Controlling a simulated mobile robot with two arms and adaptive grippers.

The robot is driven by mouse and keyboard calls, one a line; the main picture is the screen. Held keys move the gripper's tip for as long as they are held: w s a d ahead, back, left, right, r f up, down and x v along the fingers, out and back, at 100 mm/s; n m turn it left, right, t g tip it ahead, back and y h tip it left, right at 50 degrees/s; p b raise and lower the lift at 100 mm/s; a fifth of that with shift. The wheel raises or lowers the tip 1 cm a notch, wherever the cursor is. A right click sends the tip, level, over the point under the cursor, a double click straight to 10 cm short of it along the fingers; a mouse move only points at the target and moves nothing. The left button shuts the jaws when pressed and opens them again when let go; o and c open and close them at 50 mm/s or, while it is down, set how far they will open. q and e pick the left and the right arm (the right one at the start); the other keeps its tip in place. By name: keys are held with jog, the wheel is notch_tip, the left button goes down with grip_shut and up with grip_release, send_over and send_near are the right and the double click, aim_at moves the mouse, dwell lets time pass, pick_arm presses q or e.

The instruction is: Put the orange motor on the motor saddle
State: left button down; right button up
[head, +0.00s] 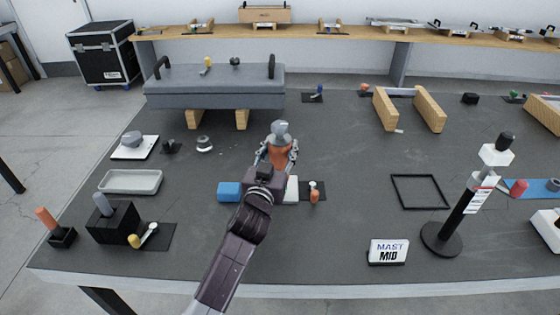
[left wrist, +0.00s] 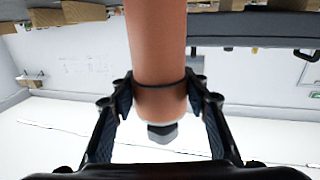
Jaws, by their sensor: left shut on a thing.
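My left gripper (head: 277,151) is shut on the orange motor (head: 279,157), with its fingers on either side of the body. The motor has a grey end, which points up and away in the head view. In the left wrist view the orange motor (left wrist: 157,45) is a smooth cylinder with a dark band, held between the two fingers (left wrist: 160,95). Its grey tip shows below. The motor appears to be above the table. I cannot tell for sure which thing is the motor saddle. My right gripper is not in view.
Below my left arm lie a blue block (head: 229,191), a white block (head: 291,188) and a small orange-topped part (head: 314,192). A grey chassis block (head: 214,88) stands on wooden supports behind. A black post (head: 457,215) rises at right. The table (head: 345,150) right of the motor is clear.

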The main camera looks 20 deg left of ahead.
aim_at(277, 166)
pick_arm(q)
notch_tip(277, 166, down, 3)
jog(key=shift+f+b, duration=0.1)
jog(key=shift+b, duration=0.2)
jog(key=shift+f, duration=0.45)
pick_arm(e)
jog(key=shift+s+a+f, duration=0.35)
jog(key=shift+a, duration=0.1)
pick_arm(q)
jog(key=shift+f, duration=0.15)
jog(key=c, duration=1.4)
grip_release()
jog(key=shift+f, duration=0.1)
jog(key=shift+c, duration=0.2)
jog(key=o, duration=0.3)
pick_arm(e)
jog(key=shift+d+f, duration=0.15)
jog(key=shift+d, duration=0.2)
pick_arm(q)
jog(key=shift+o, duration=0.2)
jog(key=shift+s, duration=0.15)
